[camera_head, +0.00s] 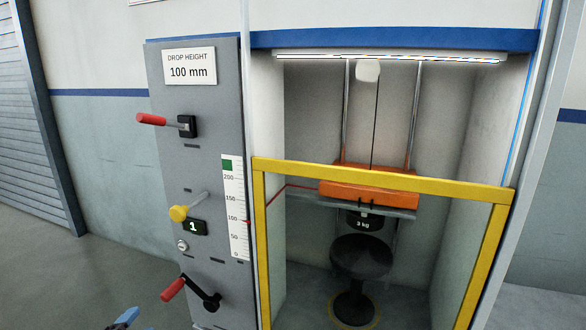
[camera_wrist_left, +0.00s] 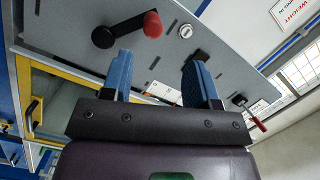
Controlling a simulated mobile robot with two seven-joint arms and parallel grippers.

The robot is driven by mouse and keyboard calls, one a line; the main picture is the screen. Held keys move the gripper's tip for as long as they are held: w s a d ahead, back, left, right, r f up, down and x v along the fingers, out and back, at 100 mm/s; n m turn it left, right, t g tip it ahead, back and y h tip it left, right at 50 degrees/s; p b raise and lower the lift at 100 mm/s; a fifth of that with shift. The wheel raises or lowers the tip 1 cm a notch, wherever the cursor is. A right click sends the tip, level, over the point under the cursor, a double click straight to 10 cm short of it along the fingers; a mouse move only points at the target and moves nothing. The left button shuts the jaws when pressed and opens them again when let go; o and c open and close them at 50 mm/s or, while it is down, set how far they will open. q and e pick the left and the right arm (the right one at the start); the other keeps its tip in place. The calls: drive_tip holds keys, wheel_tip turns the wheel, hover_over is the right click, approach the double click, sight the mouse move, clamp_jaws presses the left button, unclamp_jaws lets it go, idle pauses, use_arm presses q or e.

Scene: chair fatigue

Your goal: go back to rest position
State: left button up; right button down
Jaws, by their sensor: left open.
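My left gripper (camera_wrist_left: 161,78) is open and empty in the left wrist view, its two blue fingers apart in front of the grey control panel. In the head view only a blue fingertip (camera_head: 126,317) shows at the bottom edge, below and left of the lower red-handled crank (camera_head: 174,289). That crank's red knob (camera_wrist_left: 152,24) shows beyond the fingers in the wrist view, apart from them as far as I can tell. My right gripper is in neither view.
The grey panel (camera_head: 210,260) carries an upper red lever (camera_head: 152,119), a yellow knob (camera_head: 179,213) and a display (camera_head: 194,228) reading 1. Right of it, a yellow frame (camera_head: 380,174) fronts a bay with an orange carriage (camera_head: 365,192) above a black stool (camera_head: 361,258). Open floor lies left.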

use_arm(q)
drive_tip(key=s+d+f+n+g, duration=0.2)
drive_tip(key=s+f+n, duration=0.2)
drive_tip(key=s, duration=0.5)
drive_tip(key=s+d+f+n+g+y+p, duration=0.1)
drive_tip(key=s+f+n, duration=0.3)
drive_tip(key=s, duration=0.6)
drive_tip(key=s+d+f+n+g+y+p, duration=0.1)
drive_tip(key=s+d+f+n+g, duration=0.2)
drive_tip(key=s, duration=0.6)
drive_tip(key=f+n, duration=0.1)
drive_tip(key=n, duration=0.1)
drive_tip(key=shift+s+d+f+n, duration=0.15)
drive_tip(key=shift+s+d+n, duration=0.15)
drive_tip(key=shift+s+n, duration=0.1)
